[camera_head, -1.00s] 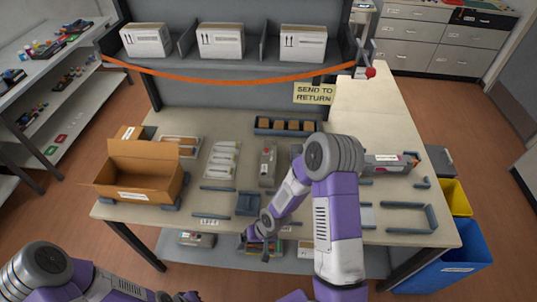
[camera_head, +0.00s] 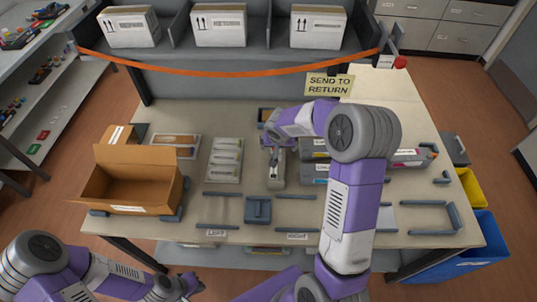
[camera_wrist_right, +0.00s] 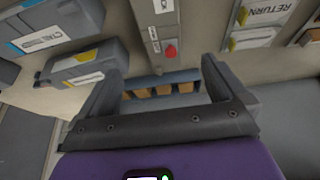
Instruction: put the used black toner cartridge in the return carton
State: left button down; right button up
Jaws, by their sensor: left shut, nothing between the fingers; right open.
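The open brown return carton (camera_head: 128,186) stands at the left of the table with its flaps up. Grey cartridges (camera_head: 316,168) lie right of the table's middle, partly behind my right arm. In the right wrist view, one has a blue label edge (camera_wrist_right: 45,35) and another has a yellow one (camera_wrist_right: 85,64). I cannot tell which is the used black cartridge. My right gripper (camera_head: 271,136) is open and empty above the back middle of the table; its fingers also show in the right wrist view (camera_wrist_right: 163,72). My left gripper (camera_head: 183,287) is shut and empty, low in front of the table.
A grey device with a red knob (camera_head: 277,172) stands near the right gripper. A white tray (camera_head: 225,160) holds pale packs. Low grey rails and a small grey block (camera_head: 258,209) lie at the front. An orange strap (camera_head: 230,72) hangs before the shelf. Blue and yellow bins stand at right.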

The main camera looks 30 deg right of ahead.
aim_at(278, 157)
notch_tip(278, 157, down, 7)
jog(key=b, duration=0.6)
jog(key=shift+w, duration=0.15)
jog(key=shift+d+f, duration=0.1)
jog(key=shift+f, duration=0.35)
jog(key=shift+b+x, duration=0.4)
jog(key=shift+x, duration=2.85)
